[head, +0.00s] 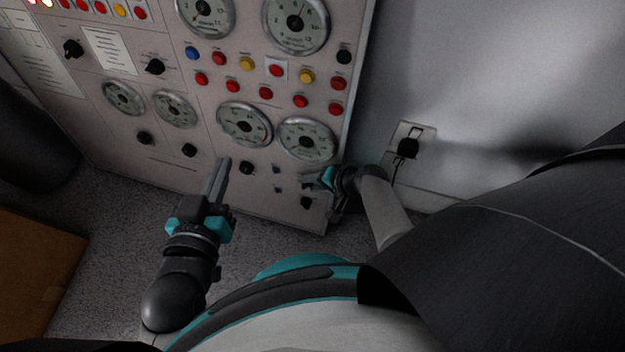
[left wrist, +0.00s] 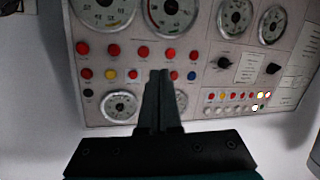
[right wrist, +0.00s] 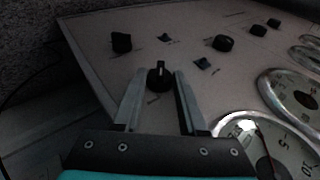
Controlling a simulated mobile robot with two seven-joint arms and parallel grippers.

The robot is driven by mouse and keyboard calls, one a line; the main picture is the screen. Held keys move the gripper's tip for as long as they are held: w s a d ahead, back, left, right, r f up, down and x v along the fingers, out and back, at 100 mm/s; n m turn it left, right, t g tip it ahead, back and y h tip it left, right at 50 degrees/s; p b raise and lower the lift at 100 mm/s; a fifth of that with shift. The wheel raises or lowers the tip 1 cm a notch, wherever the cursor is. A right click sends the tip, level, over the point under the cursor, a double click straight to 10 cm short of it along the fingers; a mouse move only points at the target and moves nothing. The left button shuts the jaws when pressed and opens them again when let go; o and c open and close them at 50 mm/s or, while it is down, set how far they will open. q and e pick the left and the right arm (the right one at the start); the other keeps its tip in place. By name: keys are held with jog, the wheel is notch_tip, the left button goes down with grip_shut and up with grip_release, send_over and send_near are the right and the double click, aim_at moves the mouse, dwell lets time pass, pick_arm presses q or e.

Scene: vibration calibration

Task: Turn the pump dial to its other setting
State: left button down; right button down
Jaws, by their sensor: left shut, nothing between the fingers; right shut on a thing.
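A black dial (right wrist: 160,76) with a pale pointer line stands on the panel between the fingertips of my right gripper (right wrist: 158,72), which is shut on it. In the head view my right gripper (head: 312,180) is at the panel's lower right corner and hides this dial. My left gripper (head: 223,162) is shut and empty in front of the lower middle of the panel. Its closed fingers also show in the left wrist view (left wrist: 160,74). I cannot read which setting the dial points to.
The control panel (head: 215,178) carries gauges, red and yellow buttons and other black knobs, including one at the lower right (head: 305,202) and one left of it (head: 247,168). A wall socket with a black plug (head: 407,148) is at right. A brown box (head: 35,270) lies at left.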

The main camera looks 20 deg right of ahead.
pick_arm(q)
jog(key=shift+a+f+g+y+p, duration=0.3)
jog(key=shift+a+f+g+y, duration=0.1)
jog(key=shift+a+g, duration=0.3)
pick_arm(e)
jog(key=shift+c, duration=2.4)
grip_release()
jog(key=shift+r, duration=0.1)
pick_arm(q)
jog(key=shift+s+a+g+y+p, duration=2)
jog(key=shift+s+a+g, duration=0.8)
jog(key=shift+a+g, duration=0.8)
jog(key=s+a+f+g+p, duration=0.1)
jog(key=s+f+p, duration=0.2)
jog(key=f, duration=0.9)
jog(key=shift+f+g+p, duration=0.25)
jog(key=shift+g+p, duration=0.15)
jog(key=shift+p, duration=1.25)
pick_arm(e)
jog(key=v, duration=1.5)
jog(key=shift+a+r, duration=0.2)
